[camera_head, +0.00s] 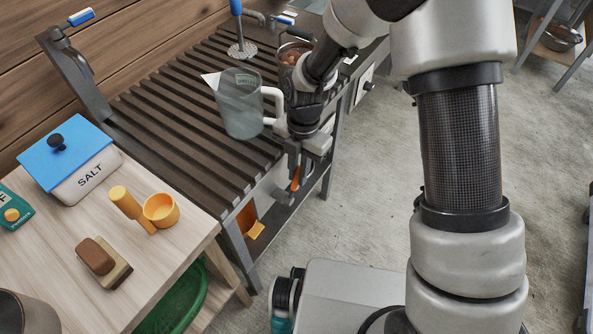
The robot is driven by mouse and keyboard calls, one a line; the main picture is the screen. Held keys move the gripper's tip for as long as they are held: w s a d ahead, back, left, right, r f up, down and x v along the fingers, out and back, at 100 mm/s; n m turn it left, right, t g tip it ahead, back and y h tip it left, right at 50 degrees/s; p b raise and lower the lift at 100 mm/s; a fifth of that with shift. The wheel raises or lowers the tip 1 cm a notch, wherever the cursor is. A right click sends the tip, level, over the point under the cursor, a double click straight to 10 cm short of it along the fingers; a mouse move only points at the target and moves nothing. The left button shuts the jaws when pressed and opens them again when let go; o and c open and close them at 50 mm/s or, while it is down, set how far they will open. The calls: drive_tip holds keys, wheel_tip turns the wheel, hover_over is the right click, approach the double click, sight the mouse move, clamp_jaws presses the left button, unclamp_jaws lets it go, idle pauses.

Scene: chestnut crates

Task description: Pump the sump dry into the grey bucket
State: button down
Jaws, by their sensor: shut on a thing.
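My gripper (295,172) is at the front edge of the slatted bench, pointing down. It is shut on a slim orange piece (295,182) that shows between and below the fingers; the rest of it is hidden. An orange-yellow part (254,229) sticks out low under the bench, left of my gripper. I cannot tell whether the two are joined or belong to a pump. No sump and no clearly grey bucket can be made out. A dark round vessel (22,315) is cut off at the bottom left corner.
A grey jug (240,108) stands on the slatted bench (160,112), close left of my arm. Behind it are a blue-handled tool (238,25) and a pot (292,52). The near wooden table (170,262) holds a salt box (85,178), yellow scoop (160,210) and brush (103,262).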

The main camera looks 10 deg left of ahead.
drive_tip(key=shift+w+d+f+g+y+p, duration=0.25)
drive_tip(key=shift+w+f+g+y, duration=0.2)
drive_tip(key=shift+g, duration=0.3)
drive_tip(key=shift+w+d+f+g+y+p, duration=0.25)
drive_tip(key=shift+w+g, duration=0.25)
drive_tip(key=shift+g, duration=0.25)
drive_tip(key=c, duration=1.7)
unclamp_jaws()
drive_tip(key=p+v, duration=0.3)
drive_tip(key=v, duration=1.4)
drive_tip(key=shift+a+r, duration=0.1)
drive_tip(key=shift+r, duration=0.1)
